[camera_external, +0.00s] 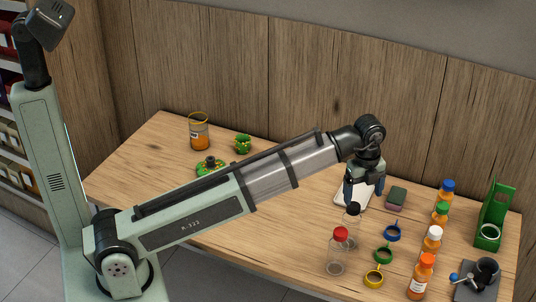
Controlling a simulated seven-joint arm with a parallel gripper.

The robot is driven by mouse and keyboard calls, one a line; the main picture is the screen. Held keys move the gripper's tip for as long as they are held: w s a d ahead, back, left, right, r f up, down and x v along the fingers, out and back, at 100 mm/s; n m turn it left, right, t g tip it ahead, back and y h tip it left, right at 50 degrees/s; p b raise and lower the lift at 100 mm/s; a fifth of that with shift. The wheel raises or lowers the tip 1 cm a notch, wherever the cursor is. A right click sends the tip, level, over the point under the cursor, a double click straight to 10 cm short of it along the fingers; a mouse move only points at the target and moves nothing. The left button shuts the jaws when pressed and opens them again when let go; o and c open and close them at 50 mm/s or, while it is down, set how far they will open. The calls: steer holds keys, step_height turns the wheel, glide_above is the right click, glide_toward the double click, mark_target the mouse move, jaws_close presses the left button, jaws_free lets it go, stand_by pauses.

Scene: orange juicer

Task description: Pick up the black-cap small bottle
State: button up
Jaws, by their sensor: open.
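The black-cap small bottle (352,228) is clear and looks empty. It stands upright on the wooden table, just behind and to the right of a clear bottle with a red cap (338,254). My gripper (362,196) points down, just above and slightly right of the black cap in the picture. It is open, with its two dark fingers apart and nothing seen between them. The fingertips appear close to the cap, but this single view does not show whether they touch it or how far behind it they are.
Blue (392,233), green (384,255) and yellow rings (374,277) lie right of the clear bottles. Several orange-filled bottles (430,245) form a row farther right, beside a green stand (494,215). A sponge (396,199) and white board (345,195) lie near my gripper.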

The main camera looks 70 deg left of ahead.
mark_target(352, 219)
steer(key=shift+s+a+r+n, duration=0.15)
steer(key=shift+s+a, duration=0.05)
steer(key=shift+a, duration=0.45)
steer(key=shift+s+a+r+n, duration=0.15)
steer(key=shift+s+a, duration=0.05)
steer(key=shift+a, duration=0.4)
steer(key=shift+s+a+f, duration=0.1)
steer(key=shift+f, duration=0.2)
steer(key=shift+w+f, duration=0.2)
steer(key=shift+f, duration=6.35)
steer(key=c, duration=1.1)
